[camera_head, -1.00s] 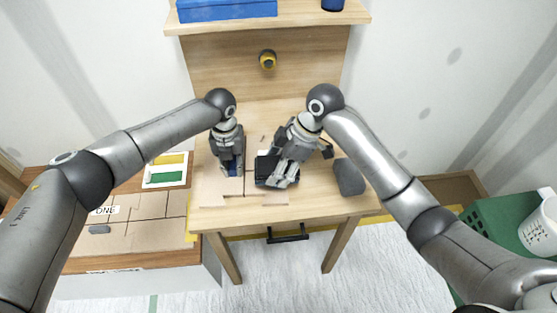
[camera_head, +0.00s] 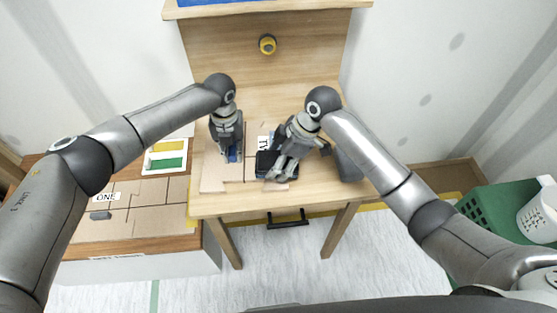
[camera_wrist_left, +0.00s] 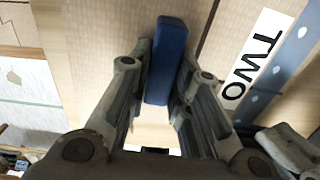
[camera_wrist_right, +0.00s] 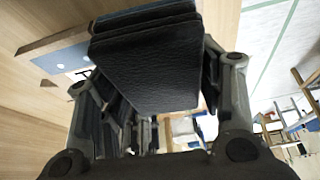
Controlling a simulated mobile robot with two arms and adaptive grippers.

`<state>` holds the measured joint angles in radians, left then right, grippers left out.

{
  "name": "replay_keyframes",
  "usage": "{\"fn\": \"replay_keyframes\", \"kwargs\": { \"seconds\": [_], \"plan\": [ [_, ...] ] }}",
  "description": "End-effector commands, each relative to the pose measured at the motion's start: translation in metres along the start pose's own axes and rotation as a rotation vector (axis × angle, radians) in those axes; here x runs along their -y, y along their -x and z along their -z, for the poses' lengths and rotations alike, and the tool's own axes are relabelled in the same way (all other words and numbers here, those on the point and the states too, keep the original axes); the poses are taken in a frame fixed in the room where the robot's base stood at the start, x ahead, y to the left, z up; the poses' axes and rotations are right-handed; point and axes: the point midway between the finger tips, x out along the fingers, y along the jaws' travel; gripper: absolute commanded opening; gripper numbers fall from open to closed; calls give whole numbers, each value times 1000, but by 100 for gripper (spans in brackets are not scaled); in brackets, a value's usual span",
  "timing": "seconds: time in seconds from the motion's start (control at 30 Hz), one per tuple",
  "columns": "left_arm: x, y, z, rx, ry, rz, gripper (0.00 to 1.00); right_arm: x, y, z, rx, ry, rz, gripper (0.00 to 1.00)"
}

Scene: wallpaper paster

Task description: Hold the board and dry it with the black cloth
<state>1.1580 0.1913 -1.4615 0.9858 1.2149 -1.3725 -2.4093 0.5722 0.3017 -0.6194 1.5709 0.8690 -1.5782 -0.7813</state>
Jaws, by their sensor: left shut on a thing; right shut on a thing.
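The tan board (camera_head: 214,178) lies flat on the wooden table, with a white label reading "TWO" (camera_wrist_left: 255,58) on or beside it. My left gripper (camera_head: 234,157) is shut on a narrow blue block (camera_wrist_left: 167,60) standing at the board. Whether the block is fixed to the board cannot be told. My right gripper (camera_head: 277,172) is shut on the thick, folded black cloth (camera_wrist_right: 150,65). The cloth also shows in the head view (camera_head: 264,160), low over the board's right part; contact is unclear. The fingers hide part of the board.
A dark grey pad (camera_head: 347,165) lies at the table's right, partly behind my right arm. A lower table (camera_head: 125,250) at left holds panels labelled "ONE" and a yellow-green tray (camera_head: 166,162). A green crate (camera_head: 490,212) stands at right. A yellow knob (camera_head: 267,44) is on the back panel.

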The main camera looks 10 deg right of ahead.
Motion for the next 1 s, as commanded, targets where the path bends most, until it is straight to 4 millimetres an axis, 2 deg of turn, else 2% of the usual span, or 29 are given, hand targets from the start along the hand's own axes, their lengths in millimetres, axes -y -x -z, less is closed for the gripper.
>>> {"fn": "replay_keyframes", "kwargs": {
  "seconds": [0.5,0.7,0.87,1.0],
  "plan": [
    [0,-4,2,-6,-1,-2,0,0,37,18,0,-542,-242,35],
    [0,-4,2,-6,-1,-2,0,0,46,20,2,-656,-290,35],
    [0,-4,2,-6,-1,-2,0,0,42,18,4,-680,-297,35],
    [0,-3,2,-6,-1,-2,0,0,28,12,6,-679,-296,35]
  ]
}}
